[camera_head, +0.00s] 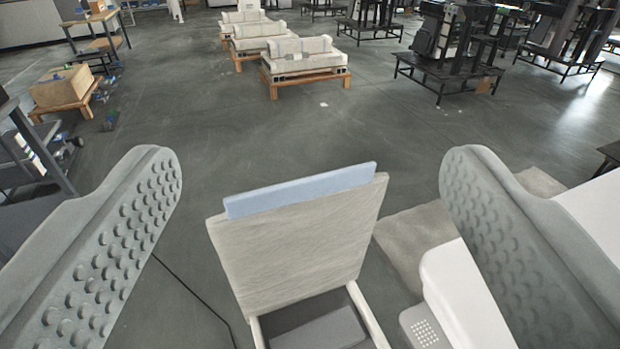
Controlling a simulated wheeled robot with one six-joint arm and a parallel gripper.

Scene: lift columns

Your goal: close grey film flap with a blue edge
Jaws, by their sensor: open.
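The grey film flap (300,245) stands raised in the lower middle of the head camera view, tilted up from a box-like opening (318,322) below it. Its blue edge (300,190) runs along the top. A dark grey block shows inside the opening. My gripper (310,205) is open, with one grey, bumpy finger on the left and one on the right. The flap shows between the fingers, with clear gaps on both sides. Neither finger appears to touch it. The lower part of the opening is cut off by the frame.
A white rounded body (465,295) is at the lower right, partly behind the right finger. A dark shelf rack (30,150) stands at the left. Beyond are pallets with beige blocks (305,62) and black stands (450,60). The grey floor between is mostly clear.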

